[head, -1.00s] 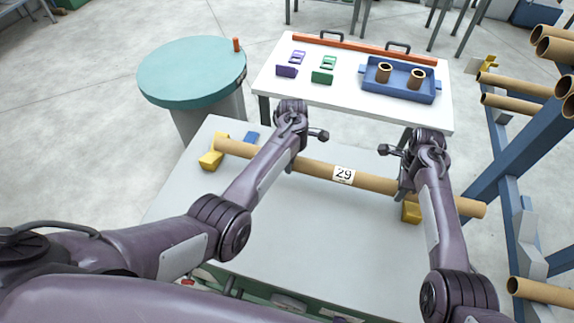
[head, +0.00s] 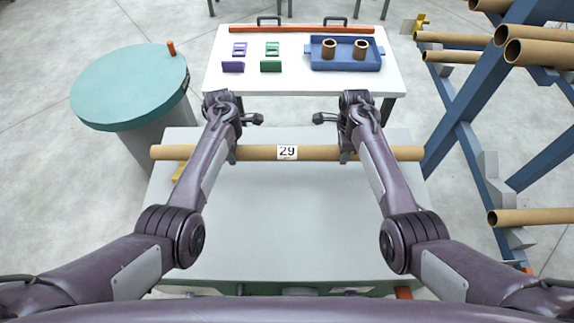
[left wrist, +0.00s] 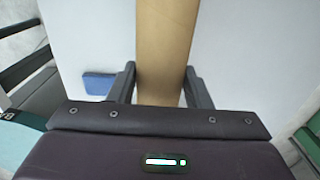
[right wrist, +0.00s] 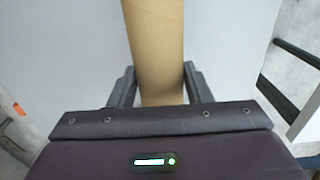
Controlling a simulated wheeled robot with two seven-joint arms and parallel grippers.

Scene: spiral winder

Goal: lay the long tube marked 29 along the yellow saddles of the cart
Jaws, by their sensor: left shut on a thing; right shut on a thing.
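No other saddle is visible on the cart.
A white table (head: 300,84) with a blue tray (head: 373,62), purple and green holders and an orange bar stands behind the cart. A round teal-topped drum (head: 130,80) stands at left. A blue rack with several tubes (head: 535,54) stands at right.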

